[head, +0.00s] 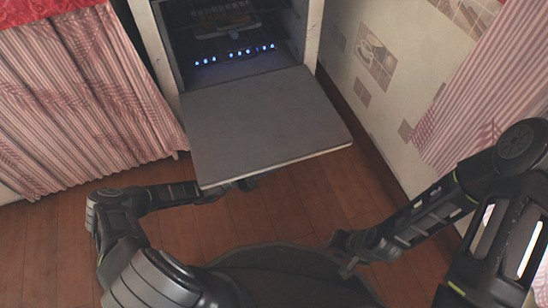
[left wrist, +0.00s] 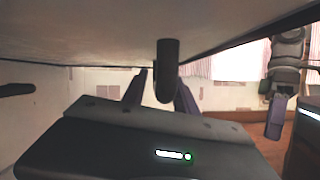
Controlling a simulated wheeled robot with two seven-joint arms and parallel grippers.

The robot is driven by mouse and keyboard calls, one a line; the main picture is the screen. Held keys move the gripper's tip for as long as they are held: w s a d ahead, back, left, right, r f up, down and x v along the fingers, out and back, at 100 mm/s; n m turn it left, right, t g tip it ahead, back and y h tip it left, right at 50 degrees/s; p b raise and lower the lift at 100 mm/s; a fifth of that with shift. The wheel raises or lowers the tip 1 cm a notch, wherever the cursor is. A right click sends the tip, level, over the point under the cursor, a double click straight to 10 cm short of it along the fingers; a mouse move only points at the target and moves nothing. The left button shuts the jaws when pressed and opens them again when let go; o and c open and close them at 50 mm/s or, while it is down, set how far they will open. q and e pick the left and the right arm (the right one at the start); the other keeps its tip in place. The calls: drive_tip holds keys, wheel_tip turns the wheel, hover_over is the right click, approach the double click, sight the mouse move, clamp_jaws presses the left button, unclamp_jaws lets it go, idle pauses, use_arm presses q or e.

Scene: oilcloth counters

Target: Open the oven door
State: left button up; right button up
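The oven (head: 163,45) is at the top of the head view. Its grey door (head: 265,120) is folded down and lies about level, with the cavity exposed. My left arm reaches beneath the door, and only a bit of the left gripper (head: 246,184) shows past its front edge. In the left wrist view the door underside (left wrist: 80,40) spans the top. A dark rounded bar, likely the handle (left wrist: 168,72), hangs there in front of my left gripper's fingers (left wrist: 160,92), which stand apart. My right gripper (head: 345,262) is low, away from the door; its fingers are unclear.
Inside the oven are a rack (head: 228,22) and a row of blue lights (head: 235,53). A striped curtain (head: 80,95) hangs at the left and another (head: 485,90) at the right. A tiled wall (head: 385,75) runs beside the oven. Wooden floor (head: 300,205) is bare before the door.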

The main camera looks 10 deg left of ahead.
use_arm(q)
clamp_jaws()
idle(1.2)
